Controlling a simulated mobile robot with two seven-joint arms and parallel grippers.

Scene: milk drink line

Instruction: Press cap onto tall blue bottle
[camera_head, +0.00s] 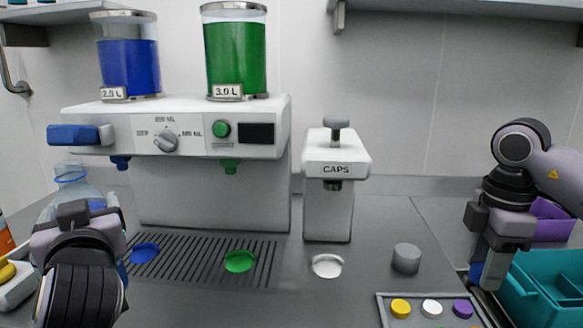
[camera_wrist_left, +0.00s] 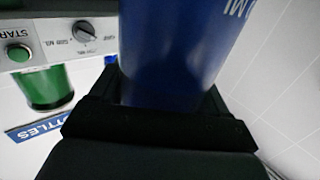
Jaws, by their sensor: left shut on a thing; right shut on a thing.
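A clear bluish bottle (camera_head: 71,177) stands upright at the left in the head view, its lower part behind my left gripper (camera_head: 76,212). No cap shows on its neck. In the left wrist view my left gripper (camera_wrist_left: 165,105) is shut around a blue body (camera_wrist_left: 175,45) with white lettering, which I take to be this bottle. My right gripper (camera_head: 487,275) points down at the right, far from the bottle. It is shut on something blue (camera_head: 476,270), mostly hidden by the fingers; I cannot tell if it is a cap.
A tray (camera_head: 384,312) holds yellow, white and purple caps at the front. A CAPS press (camera_head: 328,215) stands at mid-counter, with a grey cylinder (camera_head: 406,258) to its right. The filling machine (camera_head: 215,195) is behind. A teal crate (camera_head: 540,305) and purple bin (camera_head: 552,222) stand at the right.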

